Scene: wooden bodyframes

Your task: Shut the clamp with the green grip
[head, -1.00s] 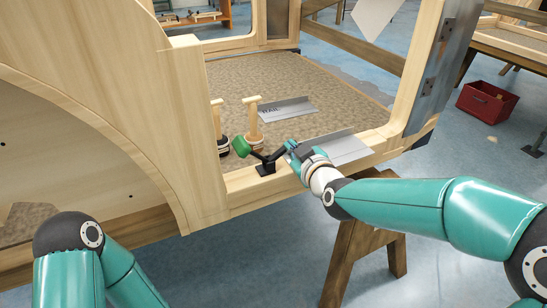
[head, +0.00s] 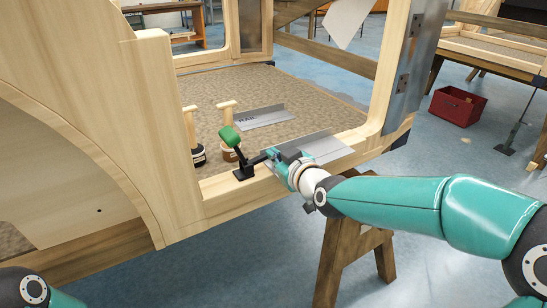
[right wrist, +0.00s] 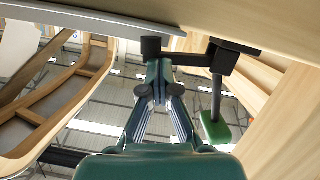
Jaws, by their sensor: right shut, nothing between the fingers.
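The clamp has a green grip (head: 229,136) on a black lever. Its black base (head: 243,172) sits on the frame's lower wooden rail. The lever stands tilted up, and a black arm reaches right towards my right gripper (head: 276,162). In the right wrist view, the green grip (right wrist: 214,131) hangs at the right, and the arm's dark end (right wrist: 151,47) is just beyond the tips of my right gripper (right wrist: 160,72). Those fingers are shut and empty, close to the arm's end; I cannot tell if they touch. My left gripper is out of view.
A grey metal plate (head: 325,149) lies on the rail just right of the clamp. Two wooden-handled tools (head: 230,140) stand behind it, near a labelled plate (head: 262,117). A tall wooden post (head: 157,125) rises at left. A red box (head: 457,106) is on the floor.

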